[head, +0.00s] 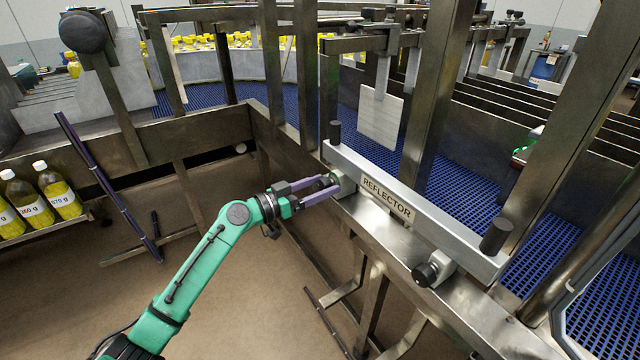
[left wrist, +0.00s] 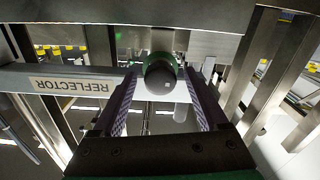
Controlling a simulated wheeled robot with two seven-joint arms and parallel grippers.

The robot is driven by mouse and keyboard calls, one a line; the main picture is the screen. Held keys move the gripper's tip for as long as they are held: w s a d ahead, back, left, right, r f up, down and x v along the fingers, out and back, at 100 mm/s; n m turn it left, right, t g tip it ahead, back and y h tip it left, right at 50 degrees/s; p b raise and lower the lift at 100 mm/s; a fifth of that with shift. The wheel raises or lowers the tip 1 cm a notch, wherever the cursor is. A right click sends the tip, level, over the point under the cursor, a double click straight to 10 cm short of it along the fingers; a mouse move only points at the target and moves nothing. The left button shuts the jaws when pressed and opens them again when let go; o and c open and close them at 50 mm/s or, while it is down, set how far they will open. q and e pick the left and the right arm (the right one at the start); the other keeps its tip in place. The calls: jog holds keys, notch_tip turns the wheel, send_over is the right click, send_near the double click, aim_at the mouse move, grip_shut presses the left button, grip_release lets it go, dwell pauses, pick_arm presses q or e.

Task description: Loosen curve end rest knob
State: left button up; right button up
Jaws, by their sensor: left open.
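A dark round knob with a green collar (left wrist: 158,72) shows in the left wrist view, at the end of the bar labelled REFLECTOR (head: 388,197). In the head view this knob (head: 333,179) sits at the bar's far left end, partly hidden by my fingers. My left gripper (head: 318,189) is open, with one finger on each side of the knob. In the left wrist view the gripper (left wrist: 163,104) shows gaps between its fingers and the knob. A second black knob (head: 428,274) is at the bar's near right end. My right gripper is not seen.
Metal posts and the steel rail (head: 375,222) stand close around the bar. A blue mesh conveyor (head: 455,187) runs behind it. Yellow bottles (head: 62,193) stand on a shelf at the left. The brown floor before the rail is mostly open.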

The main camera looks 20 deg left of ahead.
pick_arm(q)
grip_shut()
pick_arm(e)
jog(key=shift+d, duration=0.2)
pick_arm(q)
jog(key=shift+n, duration=0.5)
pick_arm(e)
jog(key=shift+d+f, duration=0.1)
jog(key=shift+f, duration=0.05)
pick_arm(q)
jog(key=n, duration=0.2)
jog(key=shift+n+b, duration=0.35)
jog(key=shift+n, duration=0.05)
jog(key=n, duration=0.4)
jog(key=shift+a, duration=0.1)
jog(key=n+p, duration=0.2)
jog(key=n, duration=0.4)
jog(key=shift+r, duration=0.15)
jog(key=n+p, duration=0.2)
jog(key=n, duration=0.2)
jog(key=shift+n+p, duration=0.35)
jog(key=shift+n, duration=0.05)
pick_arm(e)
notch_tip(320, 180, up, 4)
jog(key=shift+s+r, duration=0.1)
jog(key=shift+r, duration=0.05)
